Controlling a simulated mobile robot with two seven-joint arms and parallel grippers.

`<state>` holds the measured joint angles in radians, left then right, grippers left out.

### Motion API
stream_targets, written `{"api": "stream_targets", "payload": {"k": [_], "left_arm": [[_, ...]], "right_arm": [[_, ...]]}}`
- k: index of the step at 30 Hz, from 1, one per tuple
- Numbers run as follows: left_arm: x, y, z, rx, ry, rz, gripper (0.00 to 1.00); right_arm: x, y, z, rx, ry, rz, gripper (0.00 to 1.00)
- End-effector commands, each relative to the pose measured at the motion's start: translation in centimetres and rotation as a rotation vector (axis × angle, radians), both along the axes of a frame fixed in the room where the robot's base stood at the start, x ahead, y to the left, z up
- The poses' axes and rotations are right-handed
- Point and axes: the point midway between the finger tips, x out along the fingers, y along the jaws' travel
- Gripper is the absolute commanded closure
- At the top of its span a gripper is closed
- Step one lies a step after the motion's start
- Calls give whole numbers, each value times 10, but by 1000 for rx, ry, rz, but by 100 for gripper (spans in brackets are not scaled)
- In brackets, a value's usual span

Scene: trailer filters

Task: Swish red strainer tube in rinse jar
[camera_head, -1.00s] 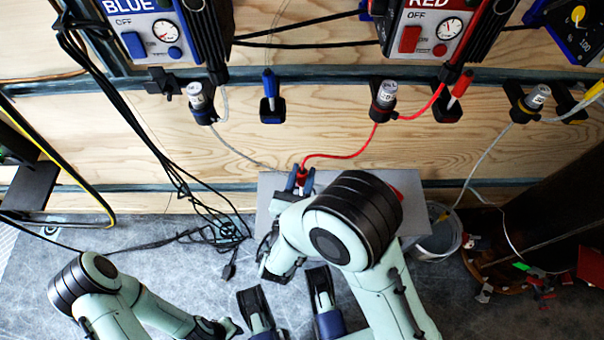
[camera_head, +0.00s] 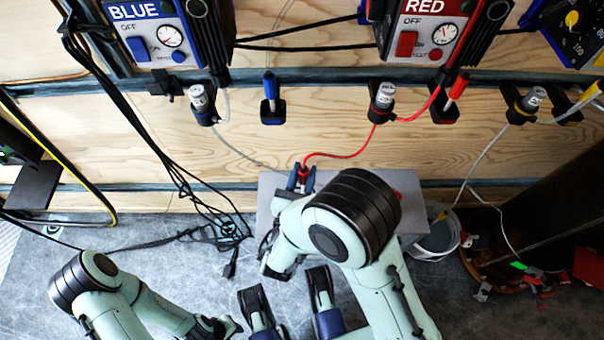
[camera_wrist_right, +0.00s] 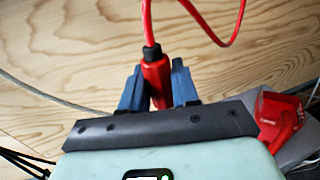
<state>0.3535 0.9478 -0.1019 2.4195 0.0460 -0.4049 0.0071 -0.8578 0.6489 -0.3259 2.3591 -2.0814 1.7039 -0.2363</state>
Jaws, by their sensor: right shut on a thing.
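My right gripper (camera_head: 301,180) is shut on the red strainer tube (camera_wrist_right: 156,80), gripping its red upper part between two blue fingers. A red hose (camera_head: 345,155) runs from its top to the fitting on the wall rail below the RED unit. The tube's lower end is hidden behind my gripper and arm. My left gripper (camera_head: 288,305) is at the bottom of the head view, fingers apart and empty. No jar can be made out with certainty; a pale, clear-walled container (camera_head: 437,240) stands right of my right arm, with pale coiled line at it.
A grey box (camera_head: 268,188) stands below my right gripper, partly covered by my arm. Black cables (camera_head: 215,230) lie on the floor to its left. A brown round container (camera_head: 500,270) with small clips stands at the right. The RED unit (camera_head: 425,35) hangs above.

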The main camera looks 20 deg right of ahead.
Motion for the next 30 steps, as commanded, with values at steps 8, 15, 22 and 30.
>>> {"api": "stream_targets", "payload": {"k": [8,15,22,30], "left_arm": [[2,0,-15,0,2,0,57],[2,0,-15,0,2,1,57],[0,0,0,0,0,0,57],[0,0,4,0,-1,0,57]], "right_arm": [[5,14,-19,0,0,1,100],[5,17,-20,-1,0,0,100],[2,6,-5,-1,0,0,100],[0,0,-2,0,0,0,100]]}}
